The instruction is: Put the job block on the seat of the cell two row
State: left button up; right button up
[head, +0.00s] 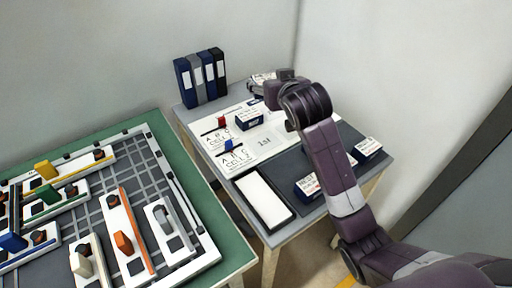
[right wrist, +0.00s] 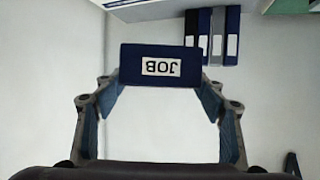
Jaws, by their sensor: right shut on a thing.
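The dark blue job block (right wrist: 160,66), with a white "JOB" label upside down in the right wrist view, is between the fingers of my right gripper (right wrist: 160,82). In the head view this gripper (head: 268,84) is over the far right part of the white board (head: 282,128), its fingers and block largely hidden by the wrist. The cell two row (head: 231,158) is printed at the board's near left, with a small blue piece (head: 229,145) on it. The cell one row (head: 217,139) lies behind it with a red piece (head: 222,122). My left gripper is not in view.
A dark blue labelled block (head: 249,121) stands on the board. Binders (head: 200,78) stand at the back left. A white-topped tray (head: 263,198) lies at the front, with labelled blocks (head: 308,187) (head: 367,149) right of it. A green table (head: 236,247) with feeder rails stands left.

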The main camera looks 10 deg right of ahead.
jog(key=shift+w+a+f+h, duration=0.3)
jog(key=shift+a+f, duration=0.1)
jog(key=shift+f, duration=0.15)
notch_tip(320, 180, down, 20)
jog(key=shift+s+d+r, duration=0.1)
jog(key=shift+r, duration=0.15)
jog(key=shift+f+b, duration=0.2)
jog(key=shift+b, duration=0.15)
jog(key=o, duration=1.2)
jog(key=shift+o, duration=0.2)
